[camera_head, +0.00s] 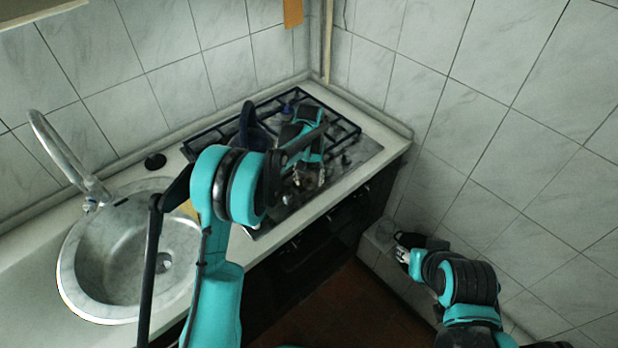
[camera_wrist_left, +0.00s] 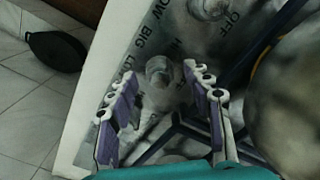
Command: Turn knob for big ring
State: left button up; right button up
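The stove (camera_head: 347,156) is set into the counter, with knobs along its front strip. In the left wrist view a grey knob (camera_wrist_left: 160,72) stands beside printing that includes "LOW" and "BIG". Another knob (camera_wrist_left: 209,8) shows at the top edge near "OFF". My left gripper (camera_wrist_left: 161,84) is open, its two purple-padded fingers on either side of the nearer knob; I cannot tell whether they touch it. In the head view my left gripper (camera_head: 310,180) is low over the stove's front, partly hidden by its arm. My right gripper (camera_head: 402,252) is off the counter at lower right; its fingers are unclear.
Black grates (camera_head: 345,124) cover the stove. A large rounded, dull surface (camera_wrist_left: 292,95) lies close to the right of the left gripper. The sink (camera_head: 110,272) and its tap (camera_head: 62,150) are at left. Tiled walls (camera_head: 490,110) close off the back and right.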

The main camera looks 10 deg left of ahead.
aim_at(309, 179)
pick_arm(q)
jog(key=shift+r, duration=0.1)
notch_tip(309, 179, up, 12)
dwell(0.5)
jog(key=s+a+r+t, duration=0.2)
jog(key=s+r, duration=0.2)
jog(key=s, duration=0.3)
jog(key=s+a+r+t, duration=0.1)
jog(key=s+a+r, duration=0.2)
jog(key=s, duration=0.5)
jog(key=s+a+f+t, duration=0.1)
jog(key=s+f+t, duration=0.1)
jog(key=s, duration=0.5)
jog(key=s+a+f+m+t+b, duration=0.1)
jog(key=s+f, duration=0.3)
jog(key=s, duration=0.4)
jog(key=shift+s+a+t, duration=0.2)
jog(key=shift+a+t, duration=0.2)
jog(key=shift+t, duration=0.2)
